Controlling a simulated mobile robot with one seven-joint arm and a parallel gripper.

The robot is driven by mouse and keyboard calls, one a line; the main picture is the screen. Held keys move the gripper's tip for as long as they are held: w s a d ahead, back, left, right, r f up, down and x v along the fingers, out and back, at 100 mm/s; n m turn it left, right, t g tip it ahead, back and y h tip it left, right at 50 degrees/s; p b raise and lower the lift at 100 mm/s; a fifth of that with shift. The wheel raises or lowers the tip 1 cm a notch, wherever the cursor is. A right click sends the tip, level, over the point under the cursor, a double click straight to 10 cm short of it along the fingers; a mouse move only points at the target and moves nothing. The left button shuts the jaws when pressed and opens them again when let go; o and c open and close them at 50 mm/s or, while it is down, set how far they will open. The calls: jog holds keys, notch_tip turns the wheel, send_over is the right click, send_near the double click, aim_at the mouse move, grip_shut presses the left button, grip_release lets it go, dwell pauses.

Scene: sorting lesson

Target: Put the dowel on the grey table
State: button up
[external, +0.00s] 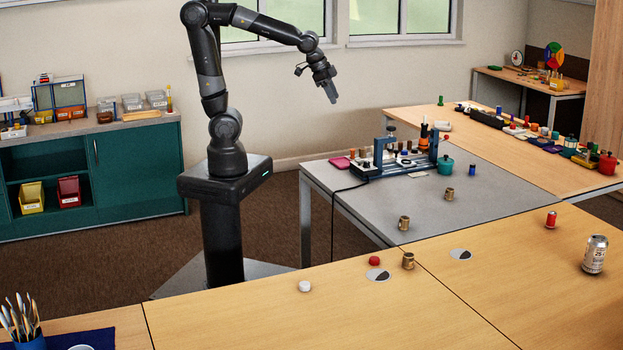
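My gripper (331,94) is raised in the air at the upper middle, pointing down and right, well above and apart from the tables. Its fingers are too small and dark to tell open from shut. The grey table (375,201) stands at the middle right. No piece is clearly a dowel. A small red cylinder (551,219) stands upright on the right wooden table, and a small blue one (472,170) stands on the grey table. Brass-coloured pieces stand on the grey table (404,223) (448,194), and another (408,261) stands on the front wooden table.
A blue-grey rack (405,169) with several pieces and a teal pot (445,165) occupy the grey table's back. The grey table's front is mostly clear.

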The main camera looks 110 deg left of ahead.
jog(key=s+d+m+t+h, duration=0.1)
jog(key=s+d+h, duration=0.1)
jog(key=s+d, duration=0.9)
jog(key=shift+s+d+m, duration=0.3)
jog(key=shift+s, duration=0.65)
jog(key=shift+o, duration=0.3)
